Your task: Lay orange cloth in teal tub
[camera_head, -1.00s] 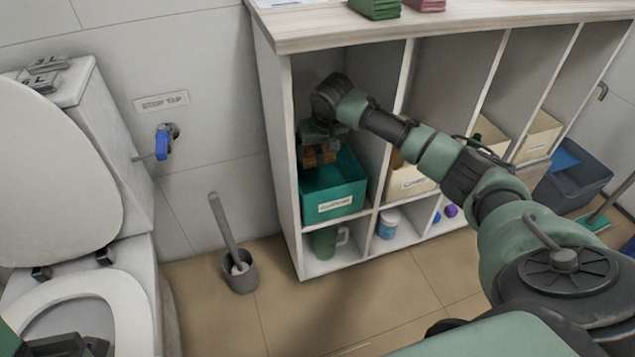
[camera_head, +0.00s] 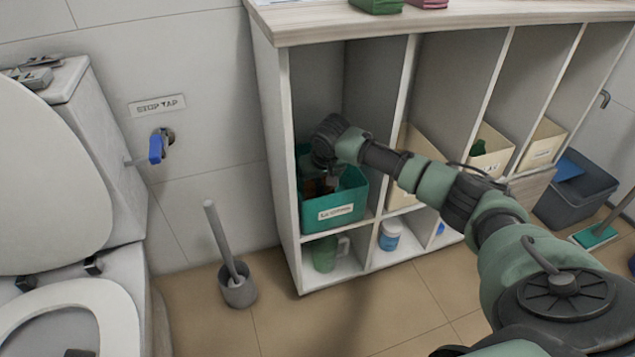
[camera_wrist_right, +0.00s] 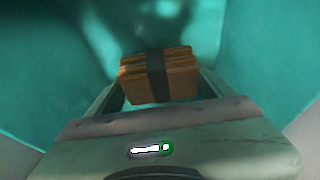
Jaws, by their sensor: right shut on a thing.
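The teal tub (camera_head: 333,213) stands in the upper left compartment of the white shelf, with a label on its front. My right gripper (camera_head: 318,185) reaches down inside the tub. It is shut on the orange cloth (camera_wrist_right: 158,76), a folded stack with a dark band around its middle. In the head view the cloth is mostly hidden by the gripper and the tub's front wall. In the right wrist view teal walls (camera_wrist_right: 60,70) surround the cloth. I cannot tell whether the cloth touches the tub's floor. My left gripper cannot be made out.
The shelf's upright (camera_head: 284,150) stands close left of the tub, and beige bins (camera_head: 405,195) stand to its right. A green mug (camera_head: 325,254) is below. A toilet (camera_head: 60,240), toilet brush (camera_head: 236,280) and blue stop tap (camera_head: 157,146) are to the left.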

